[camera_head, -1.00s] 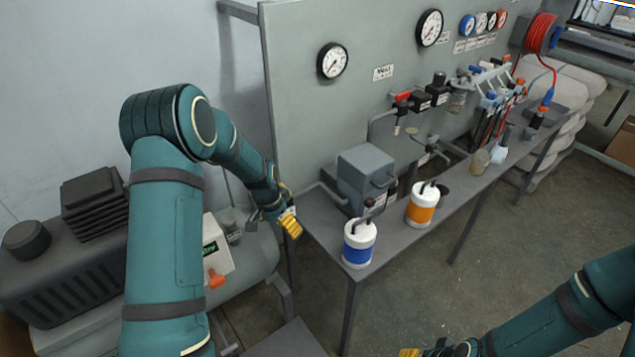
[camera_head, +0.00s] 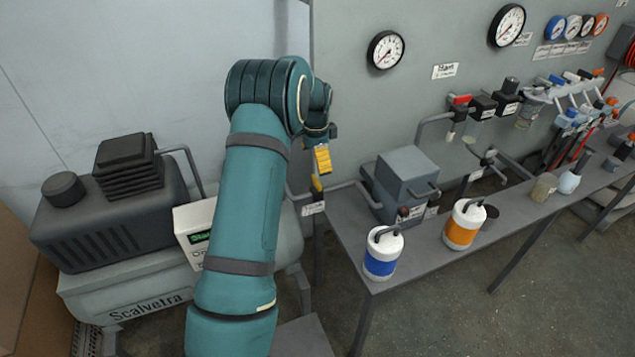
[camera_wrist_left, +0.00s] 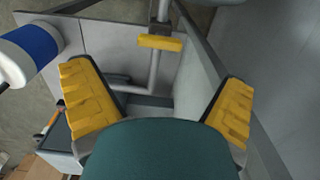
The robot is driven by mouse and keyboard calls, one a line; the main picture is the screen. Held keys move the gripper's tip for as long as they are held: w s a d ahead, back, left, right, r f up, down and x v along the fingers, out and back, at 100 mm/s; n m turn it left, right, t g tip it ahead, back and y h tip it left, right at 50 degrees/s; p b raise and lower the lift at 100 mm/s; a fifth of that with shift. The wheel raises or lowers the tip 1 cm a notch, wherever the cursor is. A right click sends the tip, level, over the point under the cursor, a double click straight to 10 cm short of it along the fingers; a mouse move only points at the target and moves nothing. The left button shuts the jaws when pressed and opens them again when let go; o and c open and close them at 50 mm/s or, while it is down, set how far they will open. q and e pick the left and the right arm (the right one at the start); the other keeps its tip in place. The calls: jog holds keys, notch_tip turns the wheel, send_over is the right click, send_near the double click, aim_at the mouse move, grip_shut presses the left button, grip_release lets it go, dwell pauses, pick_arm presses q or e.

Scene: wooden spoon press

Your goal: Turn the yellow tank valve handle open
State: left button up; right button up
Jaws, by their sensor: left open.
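The yellow tank valve handle (camera_head: 316,185) shows in the head view as a small upright yellow piece on the pipe, left of the bench. In the left wrist view the handle (camera_wrist_left: 160,44) is a short yellow bar lying across a grey pipe, beyond the fingertips. My left gripper (camera_head: 322,158) is just above the handle in the head view, with one yellow finger showing. In the left wrist view the left gripper (camera_wrist_left: 158,90) is open and empty, its fingers spread either side of the handle and apart from it. My right gripper is out of view.
A grey compressor tank (camera_head: 130,290) with a screen box (camera_head: 193,225) stands left. The bench (camera_head: 350,225) holds a grey pump box (camera_head: 408,175), a blue-banded canister (camera_head: 382,255) and an orange-banded canister (camera_head: 463,226). The wall panel is close behind the handle.

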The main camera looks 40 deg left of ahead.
aim_at(316, 180)
pick_arm(q)
notch_tip(316, 180, down, 8)
jog(key=shift+r+b, duration=0.1)
jog(key=shift+b, duration=0.5)
jog(key=c, duration=1.2)
